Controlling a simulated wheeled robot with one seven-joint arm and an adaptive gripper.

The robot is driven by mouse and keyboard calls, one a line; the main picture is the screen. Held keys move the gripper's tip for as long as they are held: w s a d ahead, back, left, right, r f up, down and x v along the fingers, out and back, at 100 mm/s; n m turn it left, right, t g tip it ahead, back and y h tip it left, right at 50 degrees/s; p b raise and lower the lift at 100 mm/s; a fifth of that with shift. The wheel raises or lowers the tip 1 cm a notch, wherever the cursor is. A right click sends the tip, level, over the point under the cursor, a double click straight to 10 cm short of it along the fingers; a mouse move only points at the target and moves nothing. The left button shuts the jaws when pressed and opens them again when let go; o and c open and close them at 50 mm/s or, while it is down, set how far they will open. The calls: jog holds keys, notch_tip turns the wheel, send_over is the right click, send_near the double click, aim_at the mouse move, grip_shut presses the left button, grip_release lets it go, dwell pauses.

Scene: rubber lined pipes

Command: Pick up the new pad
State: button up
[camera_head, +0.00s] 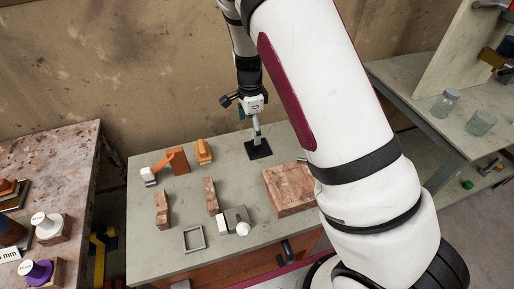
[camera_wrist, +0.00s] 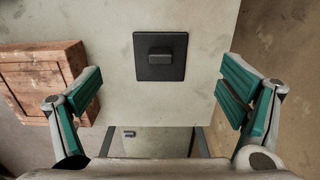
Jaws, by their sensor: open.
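A black square pad with a raised block in its middle lies flat on the grey table, seen in the wrist view (camera_wrist: 148,72). In the head view the same black pad (camera_head: 262,153) is near the table's back edge, right of centre. My gripper (camera_head: 256,135) is over the pad in the head view, pointing down. In the wrist view my gripper (camera_wrist: 160,82) is open, with one green-padded finger on each side and nothing between them. The pad shows ahead of the fingers, apart from them. The exact height above it is hard to tell.
A wooden box (camera_head: 290,188) stands on the table close to the pad; it also shows in the wrist view (camera_wrist: 40,80). Orange blocks (camera_head: 178,161), wooden pieces (camera_head: 211,196) and a square metal frame (camera_head: 194,238) lie left and front. A wall (camera_head: 150,60) rises behind.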

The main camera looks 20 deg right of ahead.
aim_at(253, 144)
jog(key=f, duration=0.8)
jog(key=shift+d+f, duration=0.2)
jog(key=shift+c, duration=0.2)
jog(key=c, duration=1.8)
jog(key=shift+c, duration=1.4)
jog(key=shift+s, duration=0.1)
